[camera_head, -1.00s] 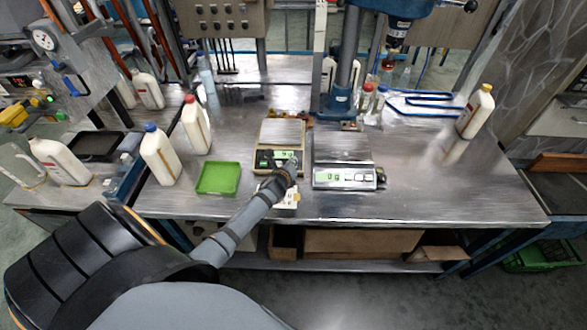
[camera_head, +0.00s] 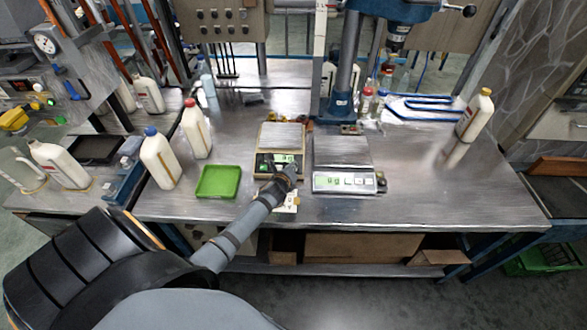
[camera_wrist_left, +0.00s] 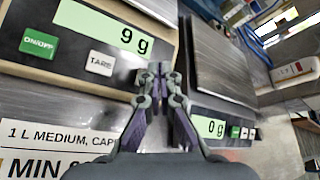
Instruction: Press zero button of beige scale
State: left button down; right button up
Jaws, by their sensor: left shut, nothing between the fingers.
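The beige scale (camera_head: 281,136) stands in the middle of the metal bench, with its dark button panel towards me. In the left wrist view its panel (camera_wrist_left: 72,48) shows a lit display reading 9 g, a green ON/OFF button (camera_wrist_left: 38,42) and a white TARE button (camera_wrist_left: 101,63). My left gripper (camera_head: 290,170) is shut and empty, at the right end of this panel. In the left wrist view its fingertips (camera_wrist_left: 157,74) lie right of TARE and cover that part of the panel. No zero button is visible; I cannot tell whether the tips touch. My right gripper is out of view.
A grey scale (camera_head: 343,181) reading 0 g stands close to the right. A green tray (camera_head: 218,181) and white bottles (camera_head: 159,158) are to the left. A printed card (camera_wrist_left: 50,140) lies below the beige scale's panel. The bench's right front is clear.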

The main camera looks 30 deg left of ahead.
pick_arm(q)
jog(key=shift+f, duration=0.15)
dwell(0.3)
jog(key=shift+w+f, duration=0.15)
jog(key=shift+f, duration=0.1)
jog(key=shift+a+f+b, duration=0.15)
jog(key=shift+f+b, duration=0.25)
jog(key=shift+b, duration=0.05)
dwell(0.5)
dwell(0.3)
jog(key=shift+r+p, duration=0.8)
jog(key=shift+p, duration=0.2)
jog(key=shift+s+d+r+p, duration=0.2)
jog(key=shift+r+p, duration=0.15)
jog(key=shift+p, duration=0.15)
jog(key=r+p, duration=0.1)
jog(key=s+r+p, duration=0.1)
jog(key=p, duration=0.1)
jog(key=d+r+p, duration=0.1)
jog(key=r, duration=0.1)
jog(key=shift+s, duration=0.2)
